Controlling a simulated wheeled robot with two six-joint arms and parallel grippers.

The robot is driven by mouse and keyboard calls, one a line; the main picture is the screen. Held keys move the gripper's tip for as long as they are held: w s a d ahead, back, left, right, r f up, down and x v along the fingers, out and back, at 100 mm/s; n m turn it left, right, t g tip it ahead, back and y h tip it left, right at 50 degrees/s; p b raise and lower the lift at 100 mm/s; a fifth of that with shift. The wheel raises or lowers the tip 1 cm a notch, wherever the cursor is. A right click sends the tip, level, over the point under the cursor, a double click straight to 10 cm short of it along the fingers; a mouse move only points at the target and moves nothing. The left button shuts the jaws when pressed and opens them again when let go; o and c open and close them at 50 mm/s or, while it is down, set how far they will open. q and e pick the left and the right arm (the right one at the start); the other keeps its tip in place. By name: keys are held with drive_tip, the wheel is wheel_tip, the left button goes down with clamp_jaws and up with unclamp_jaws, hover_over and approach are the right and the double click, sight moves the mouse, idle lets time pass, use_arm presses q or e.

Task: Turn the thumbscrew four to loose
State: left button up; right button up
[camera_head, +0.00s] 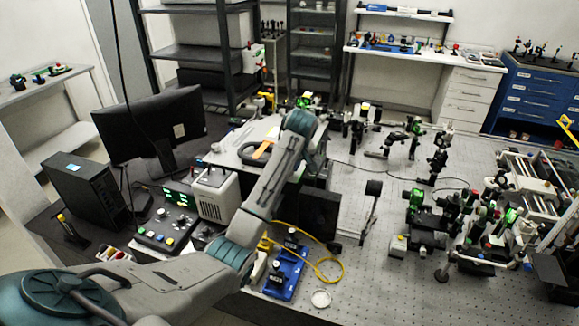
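A light, flat-topped instrument box (222,158) stands left of the middle of the bench, with a dark handle and an orange strip on its top. My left arm reaches in from the lower left and crosses in front of it. The arm's far teal joint is over the box's right back part. My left gripper's fingers are hidden behind that joint, so I cannot see what they are near or touching. I cannot make out the thumbscrew four or any other thumbscrew; they may be hidden by the arm or too small. My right gripper is not in view.
A monitor (150,125), a black computer case (88,190) and a knobbed control panel (168,228) stand at the left. A blue tray (284,278) with a yellow cable (328,268) lies in front. Optic mounts (440,215) crowd the right; the perforated bench between is partly clear.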

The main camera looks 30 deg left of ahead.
use_arm(q)
drive_tip(key=shift+n, duration=0.4)
drive_tip(key=o, duration=1)
